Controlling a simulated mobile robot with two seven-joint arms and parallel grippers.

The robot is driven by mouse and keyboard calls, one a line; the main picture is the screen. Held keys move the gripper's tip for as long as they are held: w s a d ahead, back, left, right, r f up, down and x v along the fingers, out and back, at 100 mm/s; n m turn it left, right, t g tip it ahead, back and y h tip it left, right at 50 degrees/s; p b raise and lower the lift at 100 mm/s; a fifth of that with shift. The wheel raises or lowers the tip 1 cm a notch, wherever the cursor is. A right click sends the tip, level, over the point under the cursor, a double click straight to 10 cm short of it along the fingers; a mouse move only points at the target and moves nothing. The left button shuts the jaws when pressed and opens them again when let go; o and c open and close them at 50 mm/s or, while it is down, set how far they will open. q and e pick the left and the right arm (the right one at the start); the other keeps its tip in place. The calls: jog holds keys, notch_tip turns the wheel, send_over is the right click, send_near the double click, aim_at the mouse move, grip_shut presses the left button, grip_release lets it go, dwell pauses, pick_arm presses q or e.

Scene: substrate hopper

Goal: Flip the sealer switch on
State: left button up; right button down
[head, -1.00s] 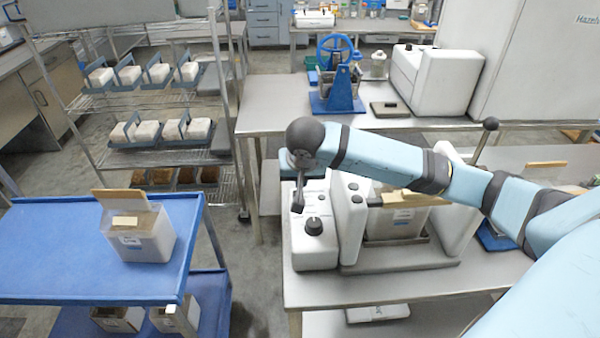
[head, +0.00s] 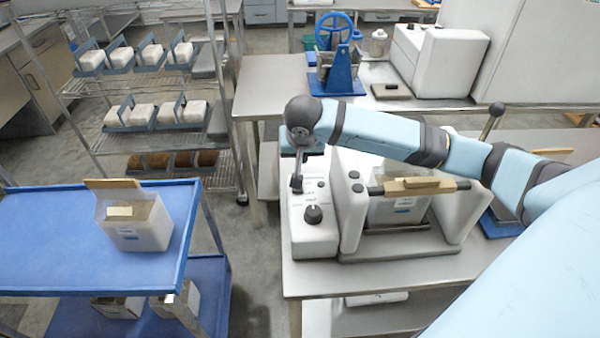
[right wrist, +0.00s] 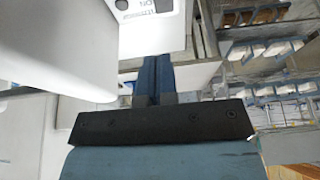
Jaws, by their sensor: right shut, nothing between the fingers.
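The sealer (head: 350,228) is a white machine on the steel table, with a control box (head: 315,240) at its left. The box top carries a black knob (head: 313,214), small dark buttons and printed labels. I cannot make out the switch itself; my right gripper may hide it. My right gripper (head: 296,186) is shut and empty, pointing down over the left rear part of the box top. Whether it touches is unclear. In the right wrist view its blue fingers (right wrist: 153,75) lie together, near a white labelled panel (right wrist: 155,25) with "ON" print. My left gripper is not in view.
A white tub with a bag (head: 395,208) stands in the sealer under a bar (head: 415,187). A blue cart (head: 60,240) with another tub (head: 138,225) is at left. A wire rack stands behind it. My right arm spans above the sealer.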

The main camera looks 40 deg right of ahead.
jog(key=p+x, duration=0.1)
jog(key=x, duration=1)
jog(key=shift+f, duration=0.2)
